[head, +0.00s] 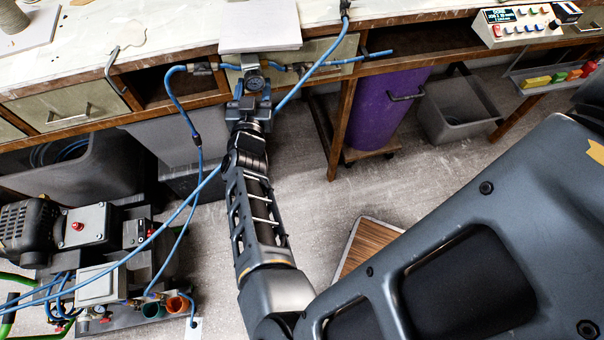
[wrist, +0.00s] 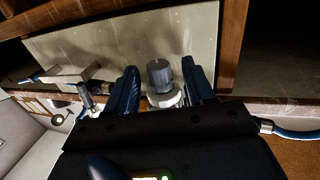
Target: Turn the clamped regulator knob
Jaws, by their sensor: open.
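The regulator knob (wrist: 160,75) is a dark grey ribbed cylinder above a pale collar (wrist: 165,99) in the wrist view. My gripper (wrist: 160,68) is open, with one blue-black finger on each side of the knob. Gaps show between the knob and both fingers, the left gap a little wider in the picture. My gripper hides the knob there, and the clamp cannot be made out clearly.
Blue hoses (head: 310,84) run beside the gauge and down to a compressor (head: 85,225) at lower left. A purple cylinder (head: 385,110) stands under the bench.

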